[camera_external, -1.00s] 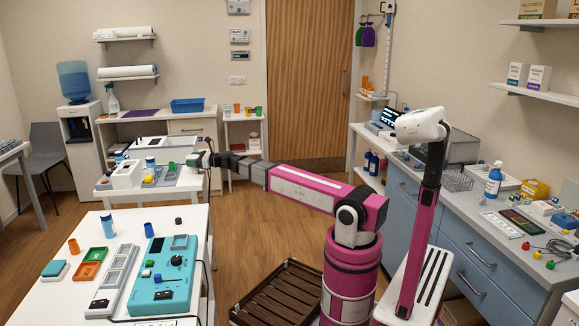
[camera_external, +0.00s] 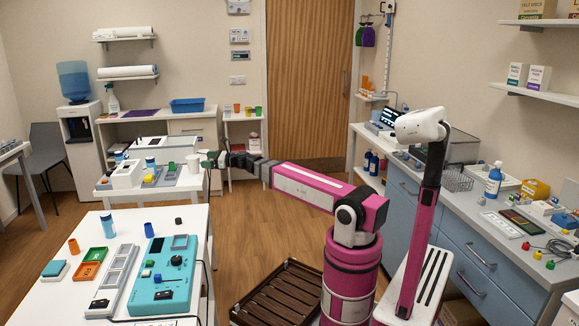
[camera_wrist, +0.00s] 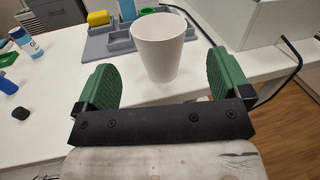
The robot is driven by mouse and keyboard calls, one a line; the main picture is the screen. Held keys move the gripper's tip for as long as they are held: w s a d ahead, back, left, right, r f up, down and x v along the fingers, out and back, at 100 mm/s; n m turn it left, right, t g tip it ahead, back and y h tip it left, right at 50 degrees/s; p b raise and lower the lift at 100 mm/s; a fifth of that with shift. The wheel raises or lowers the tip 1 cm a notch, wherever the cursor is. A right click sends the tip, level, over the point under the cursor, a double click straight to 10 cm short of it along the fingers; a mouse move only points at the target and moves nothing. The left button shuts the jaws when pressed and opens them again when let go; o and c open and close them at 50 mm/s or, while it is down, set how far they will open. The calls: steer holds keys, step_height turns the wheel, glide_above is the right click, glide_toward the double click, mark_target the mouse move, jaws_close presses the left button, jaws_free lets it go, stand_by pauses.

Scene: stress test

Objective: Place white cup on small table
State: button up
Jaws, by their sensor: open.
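The white cup (camera_wrist: 163,50) stands upright on a white table in the wrist view, centred between my green fingers and at or just past their tips, with clear gaps on both sides. It also shows in the external view (camera_external: 193,163) at the right end of the middle white table (camera_external: 170,188). My gripper (camera_external: 209,160) is just right of the cup, open and empty. A small narrow white stand (camera_external: 244,119) with coloured cups is at the back wall. I cannot tell which of these is the small table.
A grey divided tray (camera_wrist: 120,38) with green and yellow items lies behind the cup. A blue-white bottle (camera_wrist: 25,41) stands at the left of the wrist view. A dark cable (camera_wrist: 290,70) runs at the right. The near white table (camera_external: 75,300) holds coloured trays and devices.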

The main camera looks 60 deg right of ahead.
steer(key=v, duration=0.4)
steer(key=s+a+f+n+g+h, duration=0.15)
steer(key=s+f+n+g, duration=0.25)
steer(key=f+n, duration=0.55)
steer(key=s+a+f+n+g+h, duration=0.1)
steer(key=s+a+f+n+g, duration=0.3)
steer(key=f, duration=0.9)
steer(key=s+d+f+n+g+h, duration=0.3)
steer(key=s+f+n, duration=0.2)
steer(key=f+n, duration=0.2)
steer(key=s+d+f+n+g+h, duration=0.4)
steer(key=s+f+n, duration=0.1)
steer(key=f+n, duration=0.3)
steer(key=shift+s+d, duration=0.3)
steer(key=shift+s, duration=0.05)
